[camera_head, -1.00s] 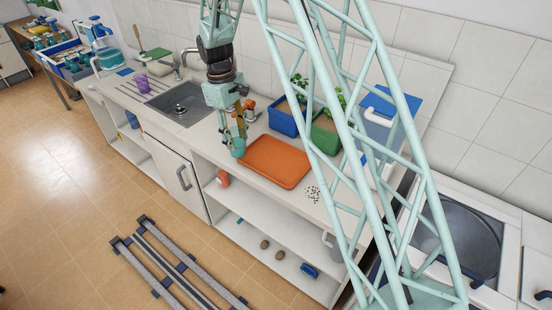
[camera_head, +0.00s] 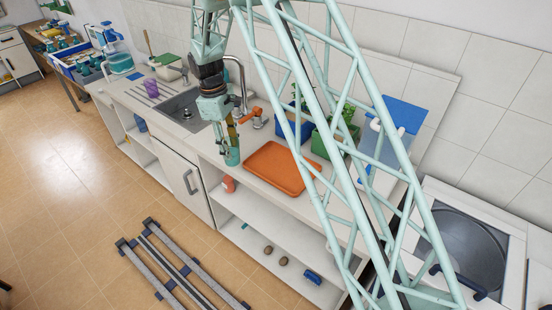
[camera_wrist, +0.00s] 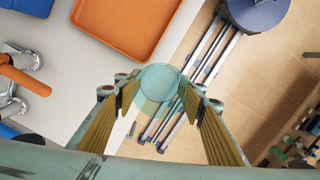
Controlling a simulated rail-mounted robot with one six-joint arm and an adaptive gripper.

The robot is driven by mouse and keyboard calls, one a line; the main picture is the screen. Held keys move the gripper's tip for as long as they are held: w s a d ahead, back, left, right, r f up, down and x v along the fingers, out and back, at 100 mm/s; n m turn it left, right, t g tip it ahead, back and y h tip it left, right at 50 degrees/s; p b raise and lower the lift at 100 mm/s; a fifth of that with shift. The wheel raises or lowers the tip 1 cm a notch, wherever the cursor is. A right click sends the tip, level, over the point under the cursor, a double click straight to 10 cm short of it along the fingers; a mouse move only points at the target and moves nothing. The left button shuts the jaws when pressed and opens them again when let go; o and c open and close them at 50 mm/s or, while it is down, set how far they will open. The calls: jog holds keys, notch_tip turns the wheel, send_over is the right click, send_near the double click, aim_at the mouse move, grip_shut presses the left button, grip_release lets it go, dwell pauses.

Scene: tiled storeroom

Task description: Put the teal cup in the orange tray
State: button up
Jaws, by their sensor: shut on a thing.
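My gripper (camera_wrist: 159,98) is shut on the teal cup (camera_wrist: 160,84), with its yellow-padded fingers on either side of the rim. In the head view the cup (camera_head: 232,157) hangs below my gripper (camera_head: 228,148), just left of the orange tray (camera_head: 282,169). The orange tray lies flat on the white counter and looks empty. In the wrist view the tray (camera_wrist: 125,24) is above and left of the cup, apart from it. There the cup appears over the counter's front edge, with floor behind it. The cup's height above the counter is hard to tell.
An orange-handled tap (camera_head: 252,118) stands behind my gripper. Blue (camera_head: 294,125) and green (camera_head: 334,139) planters stand behind the tray. A sink (camera_head: 186,108) lies left. An open shelf (camera_head: 270,235) below the counter holds small items.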

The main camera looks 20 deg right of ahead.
jog(key=w+d+f+p, duration=0.1)
jog(key=d, duration=1.4)
jog(key=shift+w+d+f, duration=0.2)
jog(key=shift+w+d, duration=0.1)
jog(key=shift+w, duration=0.1)
jog(key=shift+f, duration=0.1)
jog(key=shift+f+p, duration=0.4)
jog(key=shift+f, duration=1.25)
jog(key=shift+f, duration=0.15)
jog(key=o, duration=1)
jog(key=r, duration=0.4)
jog(key=a+r, duration=0.1)
jog(key=r, duration=0.7)
jog(key=shift+w+a+r+b, duration=0.1)
jog(key=shift+w+a+b, duration=0.05)
jog(key=shift+w+b, duration=0.25)
